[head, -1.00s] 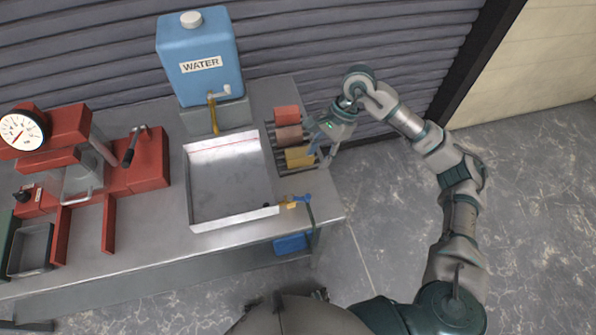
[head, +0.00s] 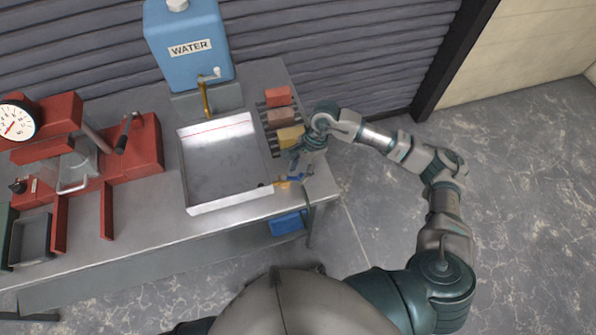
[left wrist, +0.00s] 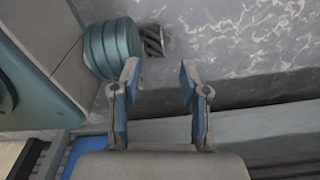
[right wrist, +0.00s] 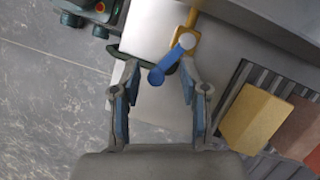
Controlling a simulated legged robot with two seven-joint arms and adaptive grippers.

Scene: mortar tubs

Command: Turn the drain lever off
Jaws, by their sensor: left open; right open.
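The drain lever (right wrist: 172,59) is blue, on a brass valve (right wrist: 191,38) at the tray's corner. In the right wrist view it slants between my open right fingertips, apart from both as far as I can tell. In the head view the blue lever (head: 297,178) shows just below my right gripper (head: 293,160), by the brass valve at the tray's near right corner. The right gripper also shows in the right wrist view (right wrist: 158,75). My left gripper (left wrist: 158,75) is open and empty in the left wrist view, above the floor beside the bench; it is hidden in the head view.
The metal tray (head: 188,170) lies on the bench, below the blue water tank (head: 187,45). Coloured blocks (head: 290,137) sit on a rack beside the right gripper. A blue bin (head: 286,222) is under the bench. The red machine (head: 147,150) stands at left.

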